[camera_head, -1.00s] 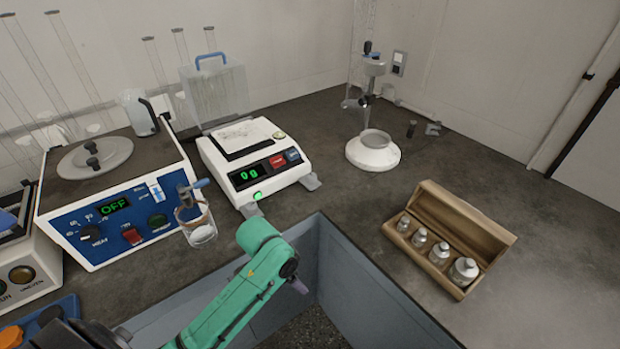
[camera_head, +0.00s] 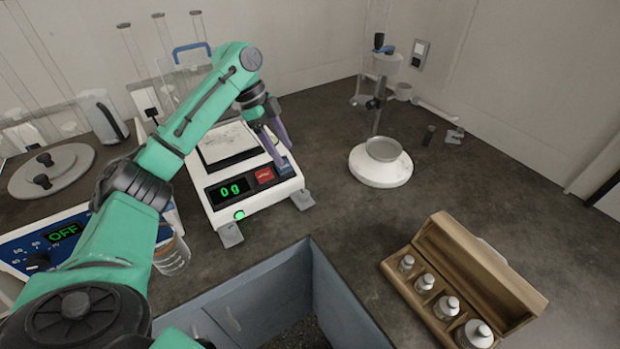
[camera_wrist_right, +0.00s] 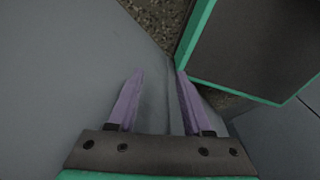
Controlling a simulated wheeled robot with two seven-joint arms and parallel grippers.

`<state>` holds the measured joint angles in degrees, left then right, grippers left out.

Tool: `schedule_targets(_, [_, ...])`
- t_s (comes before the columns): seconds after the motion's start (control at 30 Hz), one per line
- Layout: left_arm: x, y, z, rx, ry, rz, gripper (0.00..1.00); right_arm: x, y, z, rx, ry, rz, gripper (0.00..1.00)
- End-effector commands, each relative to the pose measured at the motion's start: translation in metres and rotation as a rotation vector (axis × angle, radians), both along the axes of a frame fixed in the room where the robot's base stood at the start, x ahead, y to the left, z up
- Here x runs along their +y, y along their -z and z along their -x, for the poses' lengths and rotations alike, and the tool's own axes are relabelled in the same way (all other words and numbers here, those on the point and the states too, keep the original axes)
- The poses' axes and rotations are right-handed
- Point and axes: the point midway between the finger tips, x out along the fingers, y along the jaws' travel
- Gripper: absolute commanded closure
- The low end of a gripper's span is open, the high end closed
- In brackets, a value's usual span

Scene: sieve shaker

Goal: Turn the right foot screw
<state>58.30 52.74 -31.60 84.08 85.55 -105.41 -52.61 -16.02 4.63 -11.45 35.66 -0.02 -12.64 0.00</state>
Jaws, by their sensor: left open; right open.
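The white balance (camera_head: 255,206) stands on the dark bench and its green display reads 0 g. A grey foot (camera_head: 303,199) sticks out at its right front corner, and another grey foot (camera_head: 230,236) shows at its front left. I cannot make out screw detail on either. My left gripper (camera_head: 276,146) has purple fingers pointing down, apart and empty. In the picture it overlaps the balance's right side, above and behind the right foot; I cannot tell its height. My right gripper (camera_wrist_right: 160,76) is open and empty, with grey panels behind it.
A white-based stand with a dish (camera_head: 381,166) is right of the balance. A wooden weight box (camera_head: 455,285) lies at the front right. An open gap in the bench (camera_head: 290,300) lies in front. A glass jar (camera_head: 172,255) stands left, beside my left arm.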

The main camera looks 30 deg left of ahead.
Motion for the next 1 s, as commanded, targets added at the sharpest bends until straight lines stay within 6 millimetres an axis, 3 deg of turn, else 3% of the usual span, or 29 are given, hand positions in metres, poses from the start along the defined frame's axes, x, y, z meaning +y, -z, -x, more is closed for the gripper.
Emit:
schedule_targets(0.27, [-0.025,0.059,-0.004,0.006,0.001,-0.002,0.28,0.000,-0.004,0.031,0.044,0.000,0.000,0.50])
schedule_targets(0.5, [-0.046,0.112,-0.010,0.003,-0.001,0.000,0.28,0.001,-0.011,0.014,0.019,-0.001,-0.001,0.50])
schedule_targets(0.67, [-0.052,0.128,-0.012,0.001,-0.002,-0.001,0.28,0.001,-0.012,0.009,0.011,-0.001,-0.002,0.50])
schedule_targets(0.9, [-0.052,0.130,-0.012,0.000,-0.001,-0.002,0.28,0.001,-0.011,0.014,0.020,0.000,-0.001,0.50])
schedule_targets(1.0, [-0.052,0.129,-0.012,0.000,-0.001,-0.002,0.67,0.001,-0.011,0.015,0.021,0.000,-0.001,0.50])
